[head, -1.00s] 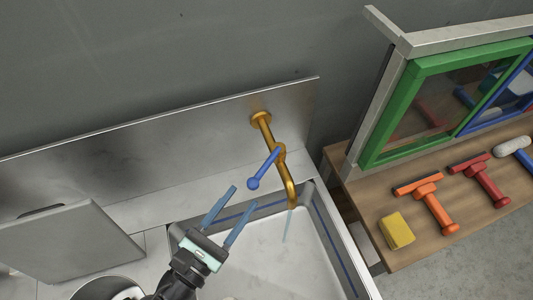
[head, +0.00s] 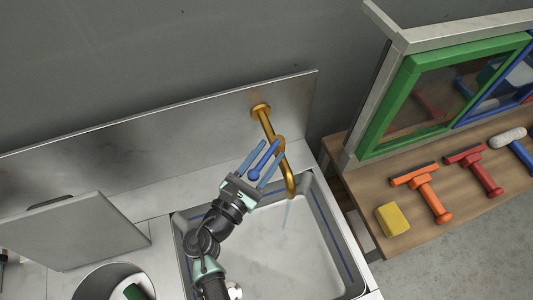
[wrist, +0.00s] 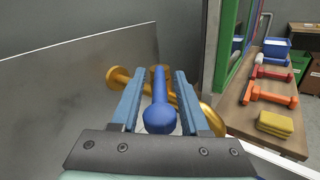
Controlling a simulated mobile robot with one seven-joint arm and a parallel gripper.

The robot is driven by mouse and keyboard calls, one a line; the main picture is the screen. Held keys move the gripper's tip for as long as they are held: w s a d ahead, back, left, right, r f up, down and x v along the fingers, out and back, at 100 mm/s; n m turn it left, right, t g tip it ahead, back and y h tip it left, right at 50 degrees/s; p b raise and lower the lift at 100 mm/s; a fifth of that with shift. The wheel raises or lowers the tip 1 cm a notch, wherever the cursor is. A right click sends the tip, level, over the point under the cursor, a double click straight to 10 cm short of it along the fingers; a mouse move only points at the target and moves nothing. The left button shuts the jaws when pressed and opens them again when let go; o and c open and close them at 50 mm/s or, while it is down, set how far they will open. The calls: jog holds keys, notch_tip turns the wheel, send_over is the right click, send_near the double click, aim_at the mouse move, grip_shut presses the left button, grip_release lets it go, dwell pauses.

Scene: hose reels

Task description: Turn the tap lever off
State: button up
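The tap (head: 277,139) is a brass-coloured pipe coming out of the metal backsplash and bending down over the sink, with a thin stream of water at its spout. Its blue lever (head: 263,163) has a round knob end that points toward my gripper. My gripper (head: 263,164) is open, with one blue finger on each side of the lever. In the wrist view the lever (wrist: 159,112) lies between the two fingers, with visible gaps beside it. The tap's pipe (wrist: 211,115) shows behind the right finger. Whether a finger touches the lever cannot be told.
The sink (head: 268,255) lies below my arm. A grey panel (head: 75,232) and a round bin (head: 112,283) are at left. At right, a wooden bench (head: 365,199) holds a yellow sponge (head: 392,219), squeegees and a green-framed window (head: 375,138).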

grip_shut()
dwell(1.2)
